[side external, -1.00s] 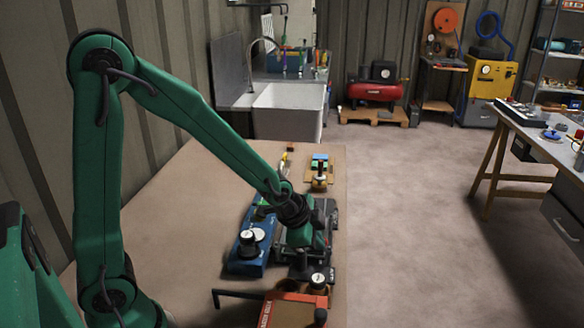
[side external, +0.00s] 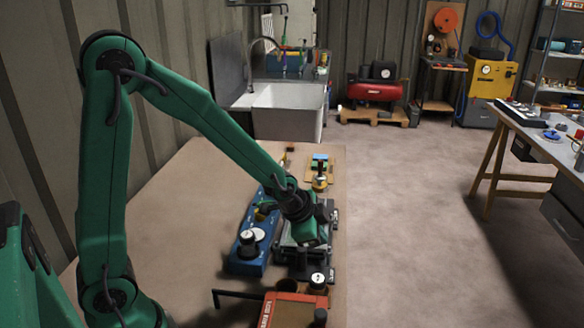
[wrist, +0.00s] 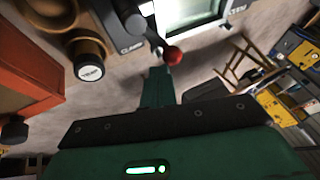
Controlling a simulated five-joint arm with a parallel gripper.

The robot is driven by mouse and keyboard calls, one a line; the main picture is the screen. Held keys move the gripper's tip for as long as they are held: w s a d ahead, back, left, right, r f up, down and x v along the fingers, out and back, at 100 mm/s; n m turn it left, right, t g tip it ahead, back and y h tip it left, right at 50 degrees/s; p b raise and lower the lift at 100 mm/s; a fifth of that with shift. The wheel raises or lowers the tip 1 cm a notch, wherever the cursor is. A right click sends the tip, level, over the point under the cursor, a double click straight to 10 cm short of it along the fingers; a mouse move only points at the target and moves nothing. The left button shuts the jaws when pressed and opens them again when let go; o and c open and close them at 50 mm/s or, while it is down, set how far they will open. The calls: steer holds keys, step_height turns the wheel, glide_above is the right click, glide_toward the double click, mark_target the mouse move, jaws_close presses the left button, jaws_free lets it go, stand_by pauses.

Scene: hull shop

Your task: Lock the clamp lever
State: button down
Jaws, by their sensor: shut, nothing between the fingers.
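In the wrist view the clamp lever is a dark arm ending in a red ball knob (wrist: 172,55), beside a dark plate marked with what looks like "CLAMP" (wrist: 132,47). My gripper (wrist: 157,76) is shut and empty, its green fingers pointing toward the red knob with the tip close below it. I cannot tell whether they touch. In the side view my gripper (side external: 308,234) is over the dark grey clamp fixture (side external: 298,262), and my arm hides much of the fixture and the lever.
A blue box (side external: 246,262) with a black and white knob stands left of the fixture. An orange-red box (side external: 293,311) is in front, with a dark bar sticking out left. A small wooden stand (side external: 318,180) lies behind. The tabletop at left is clear.

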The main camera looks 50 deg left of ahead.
mark_target(303, 250)
steer(key=shift+w+a, duration=0.3)
steer(key=shift+a, duration=0.25)
steer(key=shift+w+a, duration=0.25)
steer(key=shift+a, duration=0.4)
steer(key=shift+r, duration=0.1)
stand_by(0.9)
steer(key=v, duration=0.7)
steer(key=shift+s+r, duration=0.2)
steer(key=shift+r, duration=0.05)
stand_by(0.6)
